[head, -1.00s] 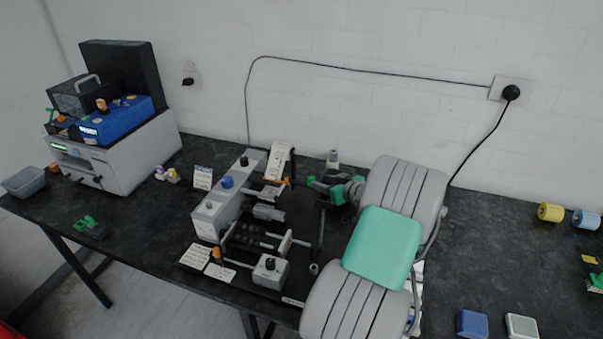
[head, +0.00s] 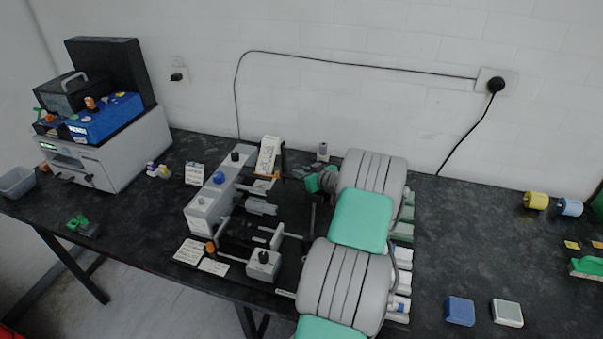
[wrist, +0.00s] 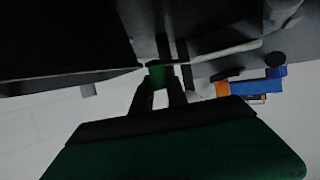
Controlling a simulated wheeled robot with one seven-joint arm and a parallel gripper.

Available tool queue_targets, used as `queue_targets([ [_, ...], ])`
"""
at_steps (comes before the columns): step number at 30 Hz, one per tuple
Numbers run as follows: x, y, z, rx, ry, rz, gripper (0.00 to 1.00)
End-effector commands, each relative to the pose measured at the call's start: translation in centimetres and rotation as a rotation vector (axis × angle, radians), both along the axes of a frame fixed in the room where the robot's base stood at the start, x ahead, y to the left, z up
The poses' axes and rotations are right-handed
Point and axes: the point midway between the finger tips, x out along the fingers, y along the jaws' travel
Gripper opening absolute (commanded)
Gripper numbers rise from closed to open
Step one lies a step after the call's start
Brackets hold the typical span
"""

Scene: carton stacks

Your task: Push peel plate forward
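The grey bench machine (head: 208,207) stands at mid-table, with rods, rollers and knobs on its right side. I cannot tell for sure which of its parts is the peel plate. My gripper (head: 309,182) is at the machine's right rear, partly hidden by my arm in the head view. In the wrist view its two dark fingers (wrist: 161,90) are apart. A small green piece (wrist: 157,75) shows between or just behind their tips. I cannot tell whether they touch it. Dark machine parts lie close above the fingers in that view, with an orange and blue part (wrist: 255,88) to the right.
A grey box machine with a blue unit (head: 100,120) stands left. Blue (head: 460,311) and white (head: 507,312) blocks lie right. A wall bounds the back.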

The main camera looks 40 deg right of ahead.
Motion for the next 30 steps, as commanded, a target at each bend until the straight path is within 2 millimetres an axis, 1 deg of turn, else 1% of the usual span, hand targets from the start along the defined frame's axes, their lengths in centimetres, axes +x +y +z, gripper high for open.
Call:
queue_targets([
  [1, -0.01, -0.01, 0.00, 0.000, 0.000, 0.000, 0.14],
  [6, -0.02, -0.01, 0.01, 0.000, 0.000, 0.000, 0.00],
  [30, -0.04, -0.03, 0.02, 0.000, 0.000, -0.001, 0.00],
])
